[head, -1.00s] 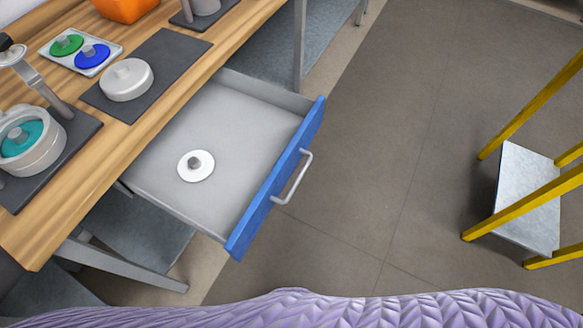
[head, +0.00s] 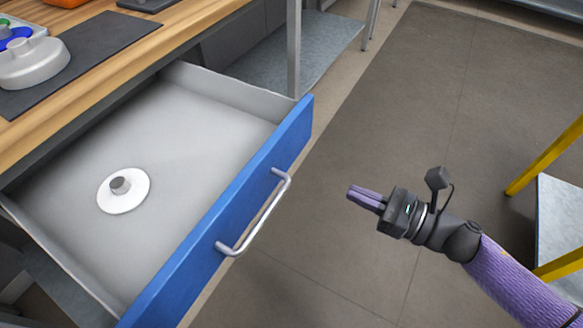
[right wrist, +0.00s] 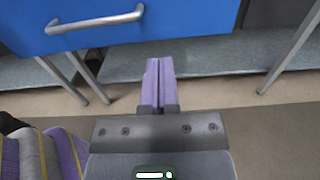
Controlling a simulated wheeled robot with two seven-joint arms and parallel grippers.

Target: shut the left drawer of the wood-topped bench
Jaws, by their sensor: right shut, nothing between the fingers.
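The blue-fronted drawer (head: 225,222) of the wood-topped bench (head: 100,65) stands pulled out, with a grey handle (head: 258,222) on its front. A white disc with a grey knob (head: 123,190) lies inside on the drawer floor. My right gripper (head: 364,197) is shut and empty, to the right of the drawer front and apart from it. In the right wrist view, the shut fingers (right wrist: 158,82) point toward the bench, below the drawer's blue front (right wrist: 190,25) and to the right of its handle (right wrist: 95,20). My left gripper is not in view.
A yellow-legged stand (head: 562,215) is at the right. Open floor (head: 400,110) lies between it and the bench.

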